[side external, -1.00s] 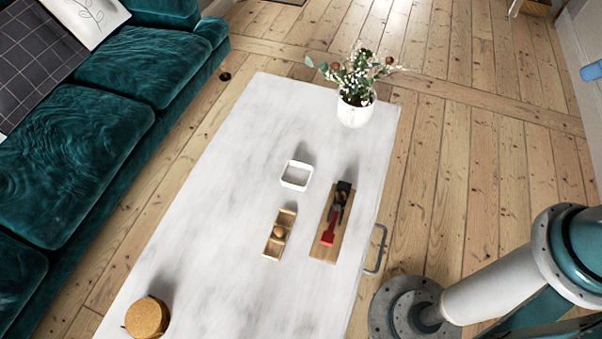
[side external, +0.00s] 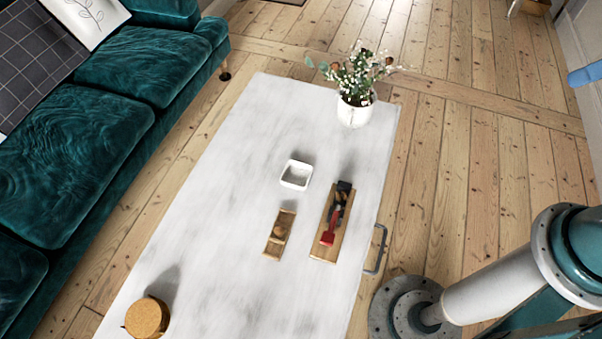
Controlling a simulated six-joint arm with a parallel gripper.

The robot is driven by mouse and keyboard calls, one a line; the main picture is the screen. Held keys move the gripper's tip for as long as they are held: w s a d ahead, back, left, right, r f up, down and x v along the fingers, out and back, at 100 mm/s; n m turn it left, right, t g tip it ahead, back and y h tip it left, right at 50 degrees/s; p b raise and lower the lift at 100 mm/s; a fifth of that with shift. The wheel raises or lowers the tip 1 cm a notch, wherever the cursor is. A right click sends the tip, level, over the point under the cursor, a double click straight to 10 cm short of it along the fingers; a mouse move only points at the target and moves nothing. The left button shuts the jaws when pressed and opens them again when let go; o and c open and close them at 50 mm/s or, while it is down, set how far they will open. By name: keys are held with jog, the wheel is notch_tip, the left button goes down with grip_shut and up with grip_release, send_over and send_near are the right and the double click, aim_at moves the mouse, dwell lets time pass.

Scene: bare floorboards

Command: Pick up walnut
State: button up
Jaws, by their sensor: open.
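The walnut (side external: 279,232) is a small brown round thing in a narrow wooden tray (side external: 272,251) with compartments. It sits around the middle of the tray, on the white table. My gripper is out of the picture, so where it is relative to the walnut is hidden. Only lower parts of my arm show at the bottom right.
Right of the tray, a wooden board (side external: 322,254) bears a red and black tool (side external: 334,222). A white square bowl (side external: 296,175) stands behind. A potted plant (side external: 356,108) is at the far end, a round cork-coloured thing (side external: 147,318) near. Table (side external: 230,180) is otherwise clear.

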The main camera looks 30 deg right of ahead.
jog(key=w+a+f+n+g+y, duration=0.1)
jog(key=w+a+n, duration=0.1)
jog(key=w+n, duration=0.35)
jog(key=w+a+f+n+g, duration=0.1)
jog(key=w+f+n+g, duration=0.15)
jog(key=w, duration=0.65)
jog(key=w+a+f+n+g, duration=0.1)
jog(key=w+a+f+n, duration=0.3)
jog(key=w+f+n, duration=0.5)
jog(key=w+a+f+n+g, duration=0.1)
jog(key=a+f+n, duration=0.1)
jog(key=f, duration=0.9)
jog(key=w+a+f+n+g+y, duration=0.1)
jog(key=f+n, duration=0.3)
jog(key=f, duration=0.8)
jog(key=w+a+f+n+g+y, duration=0.1)
jog(key=w+a+f+n+g, duration=0.1)
jog(key=f, duration=0.9)
jog(key=shift+w+a+f+n, duration=0.2)
jog(key=shift+w+a+n, duration=0.15)
jog(key=shift+n, duration=0.25)
jog(key=shift+f, duration=0.1)
